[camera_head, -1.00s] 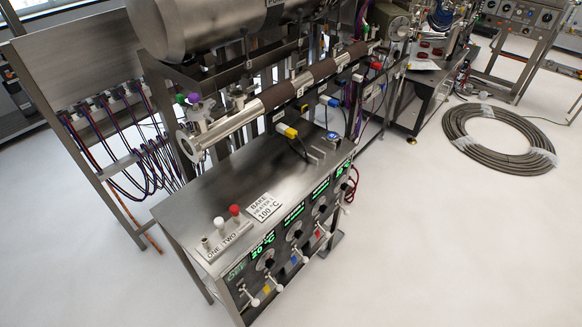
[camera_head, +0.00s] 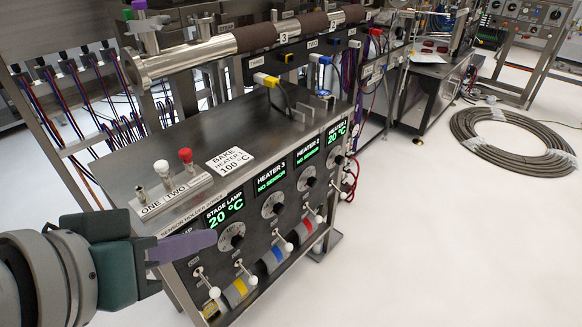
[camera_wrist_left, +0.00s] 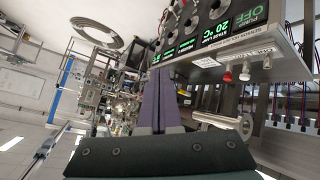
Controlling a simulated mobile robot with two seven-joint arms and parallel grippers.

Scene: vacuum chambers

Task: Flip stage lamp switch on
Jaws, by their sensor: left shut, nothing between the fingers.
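The stage lamp display (camera_head: 225,208) glows green with 20 °C on the cabinet's sloping front; its dial (camera_head: 232,236) is just below. The stage lamp switch (camera_head: 252,280) appears to be the white-tipped lever under that dial, its tip pointing down and forward. My left gripper (camera_head: 212,240) is shut and empty, its purple fingers pointing right. In the head view it overlaps the panel's left end, left of the dial and above the lever; touching cannot be told. The left wrist view shows the shut fingers (camera_wrist_left: 158,103) and the display (camera_wrist_left: 210,42), but no clear switch lever.
Other white-tipped levers stand close on both sides, including one at left (camera_head: 214,292) and one at right (camera_head: 288,246). Red and white knobs (camera_head: 185,156) stand on the cabinet top. A coiled hose (camera_head: 513,140) lies on the floor.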

